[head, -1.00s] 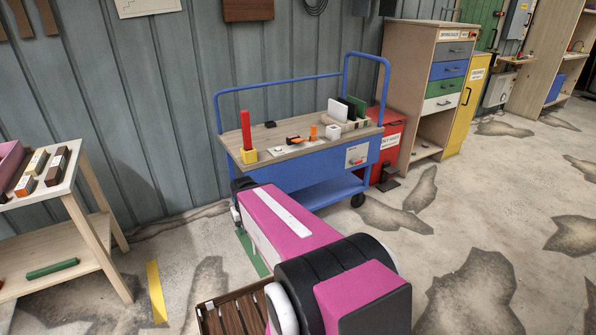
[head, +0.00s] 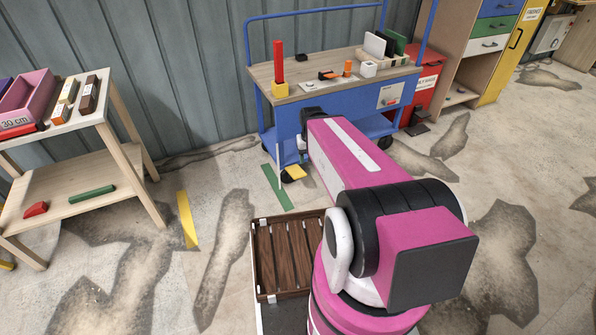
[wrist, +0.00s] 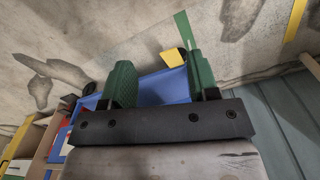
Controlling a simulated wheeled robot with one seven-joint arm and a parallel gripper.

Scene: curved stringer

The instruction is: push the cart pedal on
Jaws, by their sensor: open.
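The blue cart (head: 345,115) with a wooden top stands against the wall in the head view. Its yellow pedal (head: 293,173) sticks out low at the cart's left end, close to the floor. In the wrist view the yellow pedal (wrist: 173,57) shows between the fingertips, in front of the cart's blue lower shelf (wrist: 160,88). My gripper (wrist: 160,75) has two green fingers spread apart with nothing held between them. I cannot tell its distance from the pedal. In the head view my arm hides most of the gripper.
A wooden side table (head: 75,125) stands at left with boxes and blocks. A red bin (head: 424,90) and a drawer cabinet (head: 480,60) stand right of the cart. Green tape (head: 278,187) and yellow tape (head: 187,218) mark the floor. Floor left of the cart is clear.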

